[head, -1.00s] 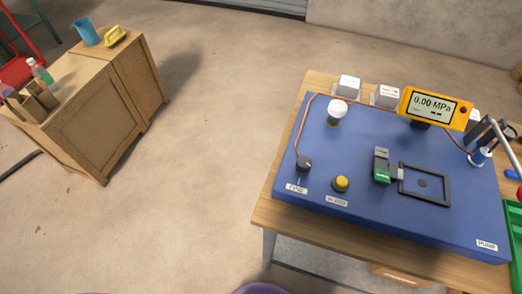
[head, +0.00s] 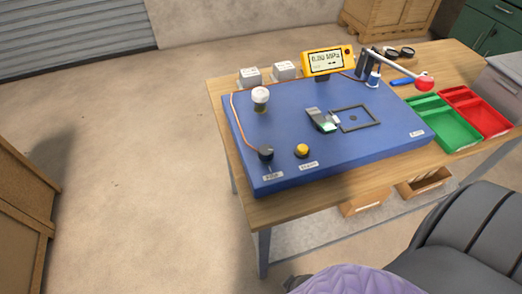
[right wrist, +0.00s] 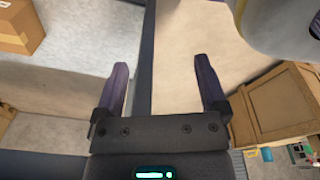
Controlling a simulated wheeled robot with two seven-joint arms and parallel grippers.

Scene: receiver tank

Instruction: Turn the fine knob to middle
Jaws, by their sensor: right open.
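The fine knob (head: 265,153) is a small dark knob at the near left corner of the blue panel (head: 380,145), with a white label in front of it. Its pointer direction is too small to tell. A yellow button (head: 302,151) sits to its right. The display (head: 327,61) at the back shows an MPa reading. My right gripper (right wrist: 160,85) is open and empty in the right wrist view, over floor and away from the panel. Neither gripper shows in the head view.
A pump lever with a red knob (head: 425,84) stands at the panel's back right. A green tray (head: 452,137) and a red tray (head: 494,122) sit right of the panel. A wooden cabinet (head: 22,215) stands at the left. Floor between cabinet and table is clear.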

